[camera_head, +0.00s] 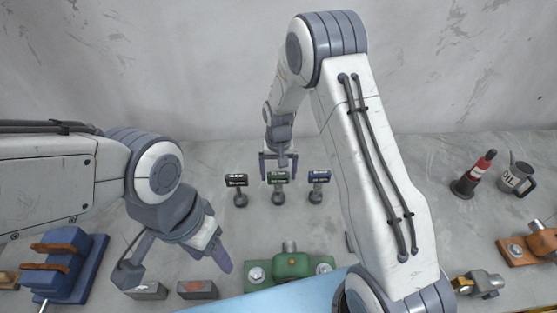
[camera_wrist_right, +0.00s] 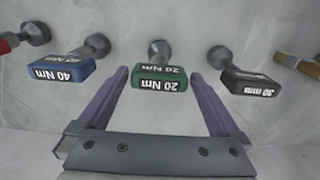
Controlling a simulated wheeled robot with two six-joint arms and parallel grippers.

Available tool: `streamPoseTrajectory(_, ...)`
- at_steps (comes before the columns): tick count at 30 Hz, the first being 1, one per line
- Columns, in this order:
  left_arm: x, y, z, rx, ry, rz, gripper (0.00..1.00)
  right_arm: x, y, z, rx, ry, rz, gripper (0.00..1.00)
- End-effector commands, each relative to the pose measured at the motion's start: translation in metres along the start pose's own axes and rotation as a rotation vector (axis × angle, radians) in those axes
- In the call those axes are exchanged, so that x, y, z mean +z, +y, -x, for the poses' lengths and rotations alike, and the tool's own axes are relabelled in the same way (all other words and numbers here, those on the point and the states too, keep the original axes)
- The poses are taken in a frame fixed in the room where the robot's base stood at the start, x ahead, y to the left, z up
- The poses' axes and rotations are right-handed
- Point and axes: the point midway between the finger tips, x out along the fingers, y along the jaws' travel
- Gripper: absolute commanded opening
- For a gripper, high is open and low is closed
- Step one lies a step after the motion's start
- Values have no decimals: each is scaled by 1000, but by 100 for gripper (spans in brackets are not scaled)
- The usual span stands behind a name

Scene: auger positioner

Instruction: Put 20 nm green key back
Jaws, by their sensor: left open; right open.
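The green 20 Nm key (camera_head: 278,177) stands in the middle of a row of three keys on the grey surface, at the centre of the head view. Its label also shows in the right wrist view (camera_wrist_right: 160,83). My right gripper (camera_head: 278,165) is open over the green key. My left gripper (camera_head: 174,266) is open and empty at the lower left, apart from the keys.
The black key (camera_head: 236,181) and the blue 40 Nm key (camera_head: 319,177) stand close on either side. A green fixture (camera_head: 291,267) lies in front, a blue one (camera_head: 72,262) at far left. A dark red-topped bottle (camera_head: 474,174) and an oil can (camera_head: 517,178) stand right.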

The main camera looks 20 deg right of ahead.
Motion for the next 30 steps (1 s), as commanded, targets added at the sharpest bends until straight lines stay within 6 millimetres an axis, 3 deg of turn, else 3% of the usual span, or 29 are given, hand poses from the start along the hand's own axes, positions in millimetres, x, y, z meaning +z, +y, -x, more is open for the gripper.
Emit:
streamPoseTrajectory(3, 1, -1, -15, 0, -1, 2, 60, -2, 0, 22, -2, 8, 0, 100)
streamPoseTrajectory(12, 2, -2, -35, 0, -1, 6, 60, -1, 0, 83, -2, 5, 0, 100)
streamPoseTrajectory(22, 2, -3, -38, 0, -1, 7, 60, 5, -4, 108, -1, 1, 13, 100)
streamPoseTrajectory(26, 2, -3, -37, 0, -1, 7, 60, 42, -28, 127, -13, 7, 116, 100)
streamPoseTrajectory(29, 2, -3, -37, 0, -1, 7, 60, 100, -52, 148, -29, 15, 269, 100)
streamPoseTrajectory(30, 2, -3, -37, 0, 0, 7, 60, 128, -59, 155, -36, 17, 338, 100)
